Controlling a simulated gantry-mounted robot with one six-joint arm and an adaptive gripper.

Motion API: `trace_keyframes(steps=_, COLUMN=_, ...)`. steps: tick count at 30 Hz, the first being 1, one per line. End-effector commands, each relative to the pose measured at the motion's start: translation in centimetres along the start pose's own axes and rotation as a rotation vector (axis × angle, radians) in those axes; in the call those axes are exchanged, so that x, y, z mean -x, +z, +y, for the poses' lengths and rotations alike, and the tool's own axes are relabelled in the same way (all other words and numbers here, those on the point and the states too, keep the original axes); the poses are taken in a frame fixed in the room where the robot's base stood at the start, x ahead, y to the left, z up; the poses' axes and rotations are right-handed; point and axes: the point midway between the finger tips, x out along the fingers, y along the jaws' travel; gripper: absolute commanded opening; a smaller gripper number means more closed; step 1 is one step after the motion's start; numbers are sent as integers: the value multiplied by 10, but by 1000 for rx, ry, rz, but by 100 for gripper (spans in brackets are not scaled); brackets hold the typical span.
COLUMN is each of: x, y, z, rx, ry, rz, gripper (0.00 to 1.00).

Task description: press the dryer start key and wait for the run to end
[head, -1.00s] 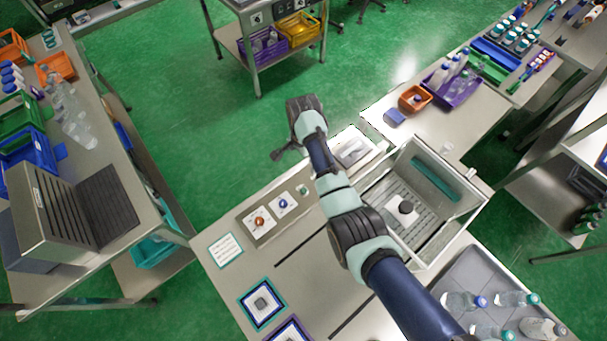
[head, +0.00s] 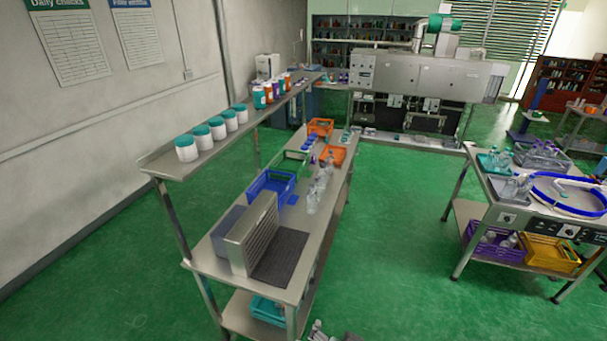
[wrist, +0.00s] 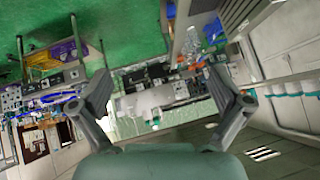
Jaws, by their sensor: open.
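My gripper (wrist: 158,85) is open and empty in the wrist view, its two fingers spread wide. In the head view only a small grey part of my arm's end shows at the bottom edge. A large steel machine (head: 425,78) with a control panel (head: 362,70) stands at the far wall; I cannot tell whether it is the dryer. A box with a slatted front (head: 256,233) stands on the near left bench; I cannot tell its function either. I cannot make out a start key or a run light. Nothing is visible between the fingers.
The left bench (head: 208,250) carries a blue crate (head: 270,186), clear bottles (head: 318,188) and orange trays (head: 333,155). White jars (head: 187,149) line the shelf above it. A steel cart (head: 490,215) stands at right. The green floor (head: 400,230) between is clear.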

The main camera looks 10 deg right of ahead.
Motion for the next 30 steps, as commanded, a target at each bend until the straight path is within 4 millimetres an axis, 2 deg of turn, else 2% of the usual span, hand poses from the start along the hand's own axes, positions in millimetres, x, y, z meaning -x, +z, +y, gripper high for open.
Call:
trace_keyframes(steps=1, x=33, y=5, z=-32, rx=121, ry=-68, rz=56, gripper=100)
trace_keyframes(steps=3, x=72, y=12, z=-64, rx=268, ry=-144, rz=136, gripper=100)
trace_keyframes(steps=6, x=116, y=20, z=-91, rx=414, ry=-217, rz=226, gripper=100)
trace_keyframes(steps=9, x=140, y=24, z=-103, rx=488, ry=-252, rz=277, gripper=100)
trace_keyframes(steps=12, x=147, y=25, z=-106, rx=509, ry=-261, rz=293, gripper=100)
trace_keyframes(steps=17, x=146, y=25, z=-105, rx=507, ry=-260, rz=293, gripper=100)
trace_keyframes(steps=30, x=145, y=24, z=-105, rx=505, ry=-259, rz=292, gripper=27)
